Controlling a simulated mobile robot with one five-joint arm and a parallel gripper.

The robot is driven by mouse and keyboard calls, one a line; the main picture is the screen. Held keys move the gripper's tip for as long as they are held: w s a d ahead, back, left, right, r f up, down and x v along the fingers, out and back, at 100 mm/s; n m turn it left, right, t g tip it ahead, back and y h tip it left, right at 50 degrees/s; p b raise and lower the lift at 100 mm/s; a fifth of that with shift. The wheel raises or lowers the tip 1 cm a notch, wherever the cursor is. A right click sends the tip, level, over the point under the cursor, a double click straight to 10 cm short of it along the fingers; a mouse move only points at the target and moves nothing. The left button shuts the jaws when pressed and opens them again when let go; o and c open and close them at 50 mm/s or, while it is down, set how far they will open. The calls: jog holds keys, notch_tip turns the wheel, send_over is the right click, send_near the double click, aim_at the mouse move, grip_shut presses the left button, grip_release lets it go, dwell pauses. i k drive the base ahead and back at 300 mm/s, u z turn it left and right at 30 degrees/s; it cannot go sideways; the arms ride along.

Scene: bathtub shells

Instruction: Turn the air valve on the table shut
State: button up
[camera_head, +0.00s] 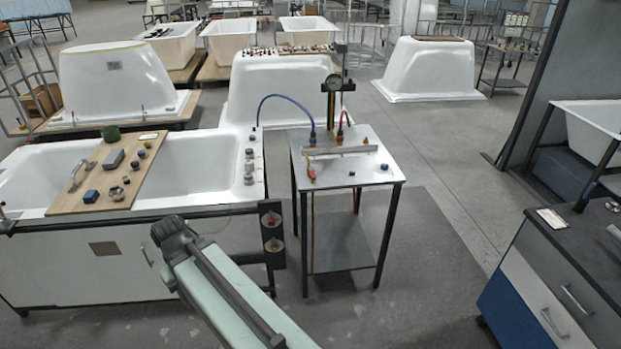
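A small metal table (360,178) stands right of the bathtub. A pale manifold bar (341,150) lies across its top. A blue hose (285,97) and a short red hose (342,122) join it, and a round gauge (334,82) stands on a post behind. My pale green arm reaches up from the bottom, left of the table; my gripper does not show.
Left is a white bathtub (205,170) bridged by a wooden board (95,189) with small parts. A dark panel with round fittings (271,228) stands between tub and table. A drawer cabinet (560,275) is at right. Floor (440,235) between table and cabinet is clear.

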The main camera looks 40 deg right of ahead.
aim_at(312, 172)
jog(key=u, duration=0.1)
jog(key=i, duration=1)
jog(key=z, duration=0.1)
